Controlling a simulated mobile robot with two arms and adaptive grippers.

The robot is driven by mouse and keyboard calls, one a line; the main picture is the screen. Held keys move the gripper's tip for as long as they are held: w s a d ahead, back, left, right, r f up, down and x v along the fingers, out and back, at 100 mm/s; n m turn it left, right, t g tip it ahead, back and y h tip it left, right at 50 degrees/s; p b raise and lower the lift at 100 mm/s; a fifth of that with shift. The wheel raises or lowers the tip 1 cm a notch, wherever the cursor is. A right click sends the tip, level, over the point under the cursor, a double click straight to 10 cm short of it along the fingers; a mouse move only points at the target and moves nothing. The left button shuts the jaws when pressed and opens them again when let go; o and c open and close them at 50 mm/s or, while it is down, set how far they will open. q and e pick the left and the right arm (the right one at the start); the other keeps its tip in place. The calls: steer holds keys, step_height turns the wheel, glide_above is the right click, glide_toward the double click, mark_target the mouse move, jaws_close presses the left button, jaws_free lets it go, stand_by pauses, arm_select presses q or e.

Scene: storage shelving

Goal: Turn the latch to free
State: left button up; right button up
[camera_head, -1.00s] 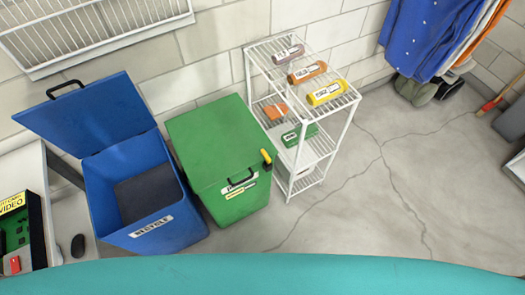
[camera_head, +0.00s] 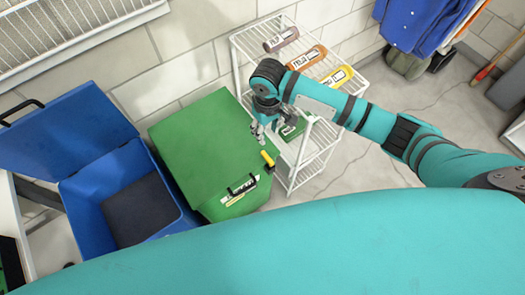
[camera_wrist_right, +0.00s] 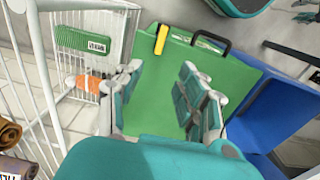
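The latch (camera_head: 268,158) is a small yellow lever with a dark base at the front right edge of the closed green bin's lid (camera_head: 205,140). In the right wrist view the yellow latch (camera_wrist_right: 161,40) stands at the lid's far edge beside a black handle (camera_wrist_right: 212,36). My right gripper (camera_head: 272,127) is above the lid, a little behind the latch and apart from it. In the wrist view the right gripper's fingers (camera_wrist_right: 160,98) are spread with nothing between them. My left gripper is not in view.
The blue bin (camera_head: 75,215) stands open to the left of the green bin. A white wire shelf (camera_head: 296,180) with several coloured rolls stands close on the right; a green item (camera_wrist_right: 85,41) sits on it. Clear floor lies to the right.

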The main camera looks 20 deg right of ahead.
mark_target(266, 156)
step_height(266, 156, down, 16)
steer(key=shift+w+r+b, duration=0.1)
steer(key=shift+b, duration=0.45)
jaws_close()
